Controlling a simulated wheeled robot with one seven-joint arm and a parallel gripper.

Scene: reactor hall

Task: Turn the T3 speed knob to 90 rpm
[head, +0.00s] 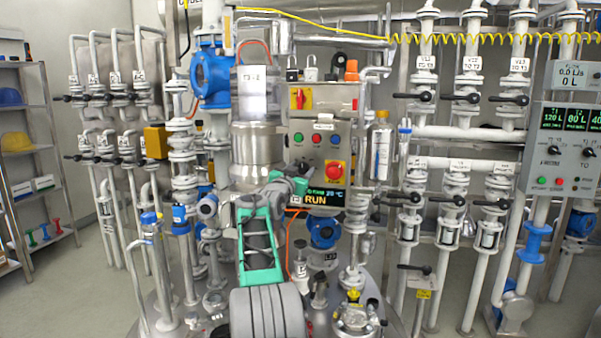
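The grey control box (346,106) stands at the centre, in front of the steel vessel. It has a red switch on yellow, red, green and blue buttons, and a large red mushroom button (334,171). A dark display (325,199) under it reads RUN in yellow, with a smaller green line partly covered by my arm. My gripper (297,182) is at that lower left corner, close to the panel. Its fingers are too small and covered to tell open from shut, or whether they touch anything.
Pipes and black-handled valves (461,98) fill the right side. Another panel (560,150) with dials is at far right. A shelf with helmets (15,142) is at left. Valves and fittings crowd below my arm.

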